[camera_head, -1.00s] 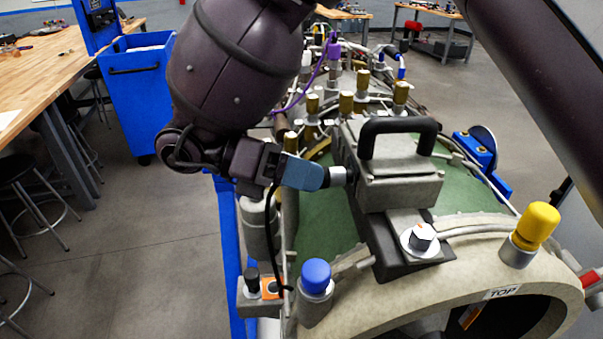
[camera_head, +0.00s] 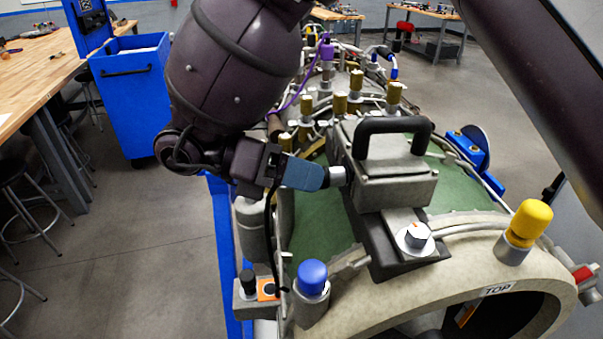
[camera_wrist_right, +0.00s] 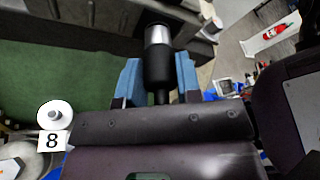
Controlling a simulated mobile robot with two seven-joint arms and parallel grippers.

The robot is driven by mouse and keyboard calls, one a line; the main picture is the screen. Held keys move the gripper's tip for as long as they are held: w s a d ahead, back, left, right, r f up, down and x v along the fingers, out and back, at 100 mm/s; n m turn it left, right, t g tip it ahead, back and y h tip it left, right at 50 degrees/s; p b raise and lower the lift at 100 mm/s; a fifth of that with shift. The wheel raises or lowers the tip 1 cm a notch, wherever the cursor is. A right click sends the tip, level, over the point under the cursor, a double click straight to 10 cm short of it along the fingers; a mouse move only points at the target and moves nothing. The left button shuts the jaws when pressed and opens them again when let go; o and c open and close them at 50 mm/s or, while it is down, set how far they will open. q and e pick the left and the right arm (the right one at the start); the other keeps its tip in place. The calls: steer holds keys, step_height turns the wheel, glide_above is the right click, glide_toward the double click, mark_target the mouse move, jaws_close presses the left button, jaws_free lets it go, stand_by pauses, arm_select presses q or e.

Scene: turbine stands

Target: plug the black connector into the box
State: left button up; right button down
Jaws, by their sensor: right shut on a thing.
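The grey box (camera_head: 398,188) with a black handle (camera_head: 393,135) sits on top of the turbine casing. My right gripper (camera_head: 304,174) is at the box's left side, its blue fingertips shut on the black connector (camera_head: 337,176). The connector's silver collar sticks out toward the box. In the right wrist view the black connector (camera_wrist_right: 159,66) lies between the blue fingers, its silver collar pointing at the dark box side. The collar's front end is at the box wall; I cannot tell whether it is inserted. A black cable (camera_head: 268,235) hangs below the gripper. My left gripper is not in view.
A blue cap (camera_head: 312,278) and a yellow cap (camera_head: 530,222) stand on the casing's near rim. Several brass fittings (camera_head: 340,104) and hoses rise behind the box. A blue cart (camera_head: 135,110) stands left. The floor between is clear.

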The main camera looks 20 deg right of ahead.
steer(key=shift+d, duration=0.2)
steer(key=c, duration=1.1)
jaws_free()
steer(key=shift+d, duration=0.15)
steer(key=o, duration=0.4)
steer(key=shift+s+d, duration=0.1)
steer(key=shift+d, duration=0.25)
steer(key=shift+a, duration=0.3)
steer(key=shift+o, duration=0.7)
steer(key=p+v, duration=0.1)
steer(key=v, duration=0.6)
